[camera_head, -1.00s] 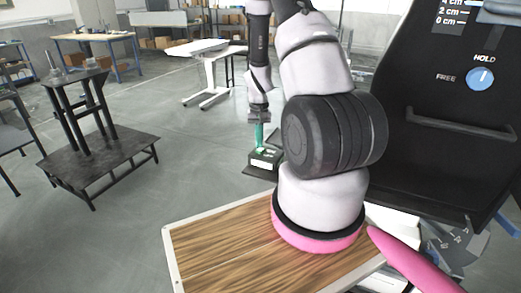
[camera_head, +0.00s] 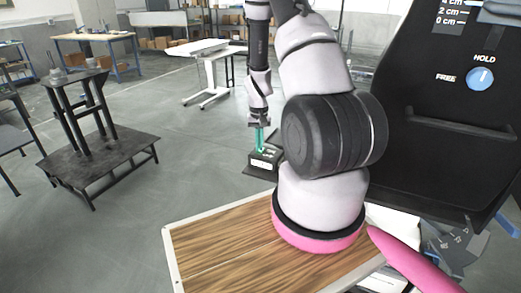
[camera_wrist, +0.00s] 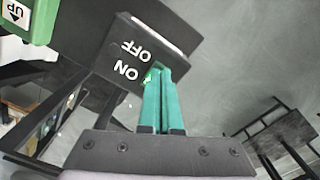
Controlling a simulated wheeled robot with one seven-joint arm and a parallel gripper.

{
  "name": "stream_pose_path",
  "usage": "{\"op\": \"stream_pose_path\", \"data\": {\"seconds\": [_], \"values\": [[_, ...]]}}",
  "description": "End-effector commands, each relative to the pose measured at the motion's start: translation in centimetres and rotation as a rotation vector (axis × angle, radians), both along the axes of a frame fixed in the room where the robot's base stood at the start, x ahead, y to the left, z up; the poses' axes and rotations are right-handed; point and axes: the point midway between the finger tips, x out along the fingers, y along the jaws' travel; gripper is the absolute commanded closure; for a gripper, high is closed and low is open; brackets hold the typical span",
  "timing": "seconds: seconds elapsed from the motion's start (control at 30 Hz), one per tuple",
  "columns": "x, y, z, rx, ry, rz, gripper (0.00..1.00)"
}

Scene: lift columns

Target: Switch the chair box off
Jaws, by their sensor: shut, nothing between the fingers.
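The dark box (camera_wrist: 135,58) with white ON and OFF lettering fills the upper middle of the wrist view. A small green light shows beside ON, at the edge of my fingers. The box also shows in the head view (camera_head: 266,160), low behind the wooden top. My gripper (camera_wrist: 168,62) has green fingers, pressed together and empty. They reach over the box face by the lettering and hide part of it. In the head view my gripper (camera_head: 260,148) points down at the box. I cannot tell whether the tips touch it. The switch itself is not clearly visible.
A green box (camera_wrist: 30,18) with an UP arrow is at the wrist view's upper left. A black panel (camera_head: 450,110) with a blue HOLD/FREE knob (camera_head: 481,79) stands right. A dark stand (camera_head: 95,160) is left. The floor between is clear.

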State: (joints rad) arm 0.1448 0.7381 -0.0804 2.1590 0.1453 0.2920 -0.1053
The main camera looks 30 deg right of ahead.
Motion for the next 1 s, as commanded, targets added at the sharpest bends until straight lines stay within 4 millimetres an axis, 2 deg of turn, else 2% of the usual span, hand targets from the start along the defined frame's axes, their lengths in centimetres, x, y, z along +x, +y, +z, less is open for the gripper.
{"op": "stream_pose_path", "data": {"seconds": [0.27, 1.0], "values": [[0.1, 0.0, 0.0, -0.001, -0.002, 0.000, 1.00], [0.1, 0.0, 5.9, -0.001, -0.003, 0.000, 1.00]]}}
